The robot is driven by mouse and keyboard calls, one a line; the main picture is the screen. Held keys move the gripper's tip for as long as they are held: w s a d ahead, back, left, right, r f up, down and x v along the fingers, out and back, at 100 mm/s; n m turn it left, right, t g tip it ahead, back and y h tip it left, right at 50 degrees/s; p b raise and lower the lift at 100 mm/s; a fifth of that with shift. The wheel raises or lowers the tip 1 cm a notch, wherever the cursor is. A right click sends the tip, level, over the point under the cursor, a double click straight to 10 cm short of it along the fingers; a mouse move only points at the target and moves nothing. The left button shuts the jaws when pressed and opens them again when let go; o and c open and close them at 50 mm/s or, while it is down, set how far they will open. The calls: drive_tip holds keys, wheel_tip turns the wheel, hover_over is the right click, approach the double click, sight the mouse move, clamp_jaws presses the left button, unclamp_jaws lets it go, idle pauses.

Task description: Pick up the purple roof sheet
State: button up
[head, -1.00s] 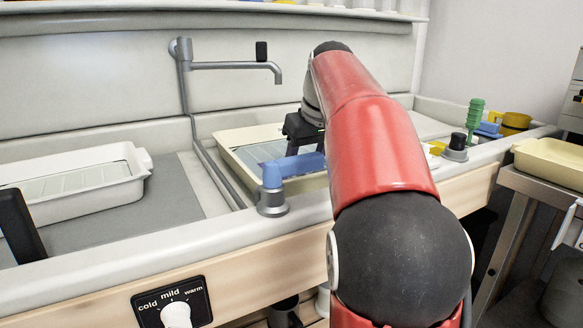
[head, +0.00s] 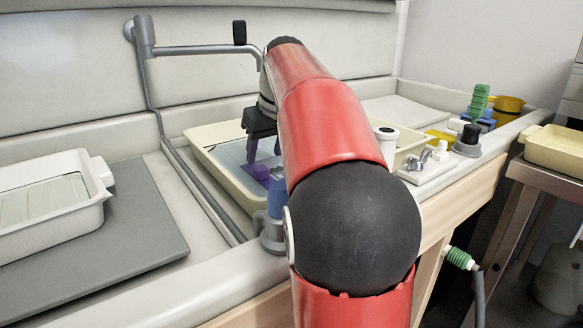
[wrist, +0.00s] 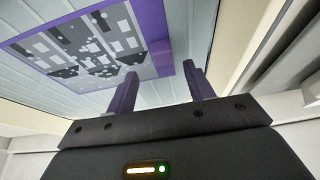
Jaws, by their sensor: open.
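The purple roof sheet (wrist: 95,48) lies flat in the cream tray (head: 207,165). In the wrist view it has a purple border around a grey, white and black printed face, with a raised purple piece near its right edge. In the head view a purple part of it (head: 257,172) shows just below my fingers; the rest is hard to make out. My gripper (head: 264,156) points down over the tray. Its two purple-tinted fingers, also in the wrist view (wrist: 160,73), are apart with nothing between them, near the sheet's right edge. Contact cannot be told.
A blue and grey tap fitting (head: 273,225) stands at the sink's front edge, close to my arm. A grey faucet (head: 200,49) arches behind the tray. A white tray (head: 50,205) sits on a grey board at left. Bottles and a green-handled tool (head: 479,102) stand at right.

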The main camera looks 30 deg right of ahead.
sight(261, 168)
drive_tip(key=x, duration=0.5)
drive_tip(key=shift+s+a+f, duration=0.1)
drive_tip(key=shift+s+a, duration=0.1)
drive_tip(key=c, duration=1.1)
